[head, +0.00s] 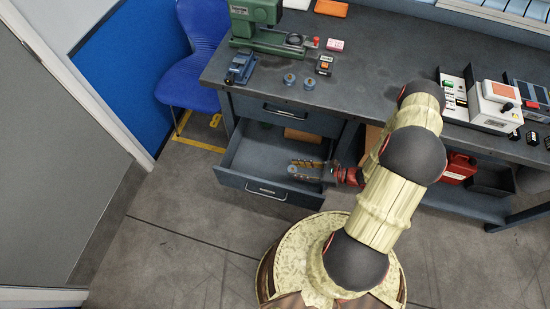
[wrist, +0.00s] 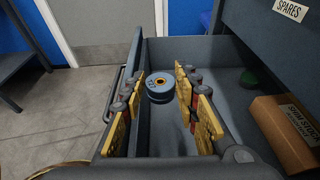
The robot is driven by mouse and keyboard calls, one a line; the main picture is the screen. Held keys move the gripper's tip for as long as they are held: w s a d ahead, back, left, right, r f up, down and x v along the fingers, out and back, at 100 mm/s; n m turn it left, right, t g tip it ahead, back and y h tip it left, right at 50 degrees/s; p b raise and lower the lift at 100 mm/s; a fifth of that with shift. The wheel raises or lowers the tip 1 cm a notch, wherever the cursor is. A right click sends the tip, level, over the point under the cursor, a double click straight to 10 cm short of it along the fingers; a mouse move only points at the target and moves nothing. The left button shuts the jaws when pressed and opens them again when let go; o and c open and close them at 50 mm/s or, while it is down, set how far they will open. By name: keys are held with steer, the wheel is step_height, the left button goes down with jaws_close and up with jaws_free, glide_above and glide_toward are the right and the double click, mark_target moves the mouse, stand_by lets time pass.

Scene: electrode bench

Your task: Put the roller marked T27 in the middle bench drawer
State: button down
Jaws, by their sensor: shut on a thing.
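My gripper (head: 312,165) is inside or just over the open drawer (head: 230,177), reaching in from the right. In the wrist view its two yellow-padded fingers (wrist: 160,98) stand on either side of a blue-grey roller (wrist: 159,92) with a pale ring and brass-coloured centre. The gripper is shut on this roller at the fingertips. The roller is above the drawer floor or near it; I cannot tell how high. Its mark is not readable. The head view does not show the roller clearly.
The drawer above, labelled SPARES (wrist: 290,10), is shut. A brown SHIM STOCK box (wrist: 288,130) lies at the open drawer's back. Two similar rollers (head: 289,79) (head: 310,84) stand on the bench top (head: 370,65). A blue chair (head: 195,65) stands left. The drawer's left part is clear.

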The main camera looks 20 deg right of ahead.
steer(key=w+a+f+b, duration=0.6)
steer(key=w+f, duration=0.3)
steer(key=f, duration=0.3)
steer(key=shift+w+a, duration=0.4)
steer(key=shift+a, duration=0.35)
steer(key=shift+f, duration=0.15)
steer(key=shift+f+b, duration=0.4)
